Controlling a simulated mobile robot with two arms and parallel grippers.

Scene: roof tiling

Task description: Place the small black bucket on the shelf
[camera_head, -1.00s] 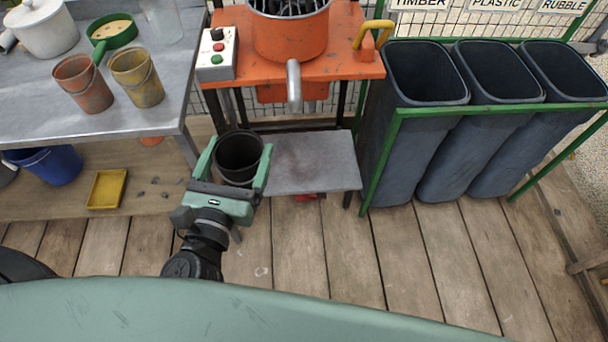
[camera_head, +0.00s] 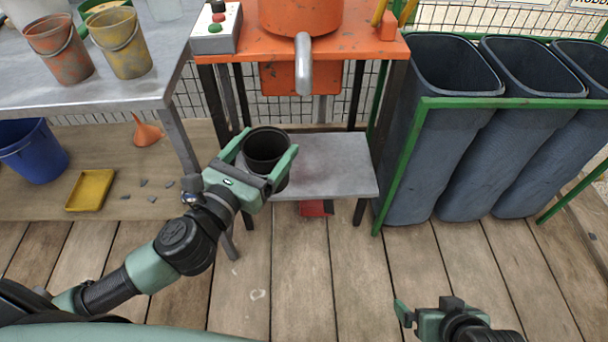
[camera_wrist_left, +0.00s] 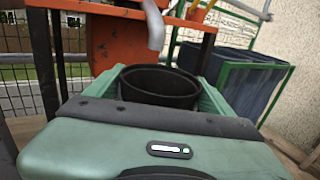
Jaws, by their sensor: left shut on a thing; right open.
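The small black bucket (camera_head: 267,150) is held upright between the green fingers of my left gripper (camera_head: 268,152), which is shut on it. In the head view it overlaps the left end of the grey metal shelf (camera_head: 335,165) below the orange machine; whether its base touches the shelf is hidden. The bucket's rim also shows in the left wrist view (camera_wrist_left: 160,82), under the machine's spout. My right gripper (camera_head: 425,308) is open and empty, low at the right over the wooden floor.
The orange machine (camera_head: 350,45) with its grey spout (camera_head: 303,65) stands above the shelf. Dark bins (camera_head: 445,130) in a green frame (camera_head: 395,165) stand to the right. A workbench (camera_head: 130,92) with buckets is at the left. A blue bucket (camera_head: 35,155) and yellow tray (camera_head: 90,190) sit below it.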

